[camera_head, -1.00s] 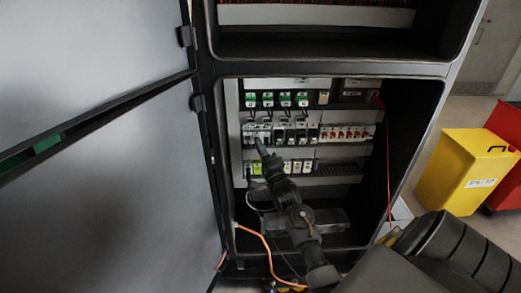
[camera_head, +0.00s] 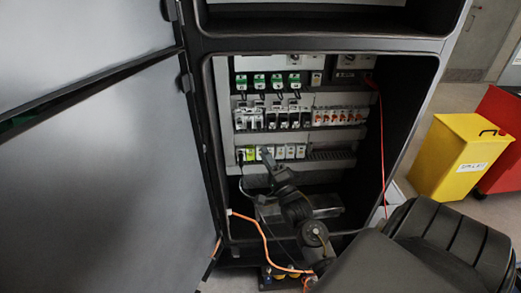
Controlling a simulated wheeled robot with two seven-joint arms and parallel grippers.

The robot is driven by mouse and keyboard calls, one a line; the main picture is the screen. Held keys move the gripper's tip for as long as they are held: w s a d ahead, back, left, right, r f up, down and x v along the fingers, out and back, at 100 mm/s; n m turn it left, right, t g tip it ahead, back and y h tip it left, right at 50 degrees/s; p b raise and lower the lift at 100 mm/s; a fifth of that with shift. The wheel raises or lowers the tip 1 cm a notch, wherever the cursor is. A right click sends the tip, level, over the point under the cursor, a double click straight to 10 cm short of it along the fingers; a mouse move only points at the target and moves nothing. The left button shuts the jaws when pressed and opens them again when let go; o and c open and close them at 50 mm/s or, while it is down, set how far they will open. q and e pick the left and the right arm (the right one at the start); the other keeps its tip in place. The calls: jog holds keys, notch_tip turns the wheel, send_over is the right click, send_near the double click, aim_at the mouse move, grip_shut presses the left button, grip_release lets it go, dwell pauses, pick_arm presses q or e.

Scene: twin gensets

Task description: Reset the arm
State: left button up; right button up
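My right arm comes in from the lower right and reaches into the open electrical cabinet (camera_head: 207,130). My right gripper (camera_head: 267,160) is in front of the lower row of modules, below the rows of breakers (camera_head: 275,119). Its fingertips are small and dark at this distance, so I cannot tell whether they are open or shut, or touching a module. My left gripper is not in view.
The cabinet door (camera_head: 100,190) stands open at the left. Green-topped modules (camera_head: 267,80) fill the upper row. An orange cable (camera_head: 262,240) hangs at the bottom and a red wire (camera_head: 381,140) at the right. A yellow bin (camera_head: 455,158) and a red bin (camera_head: 501,135) stand at the right.

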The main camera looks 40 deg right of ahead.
jog(key=shift+s+a+f, duration=0.1)
jog(key=shift+s+f, duration=0.05)
jog(key=shift+s, duration=0.25)
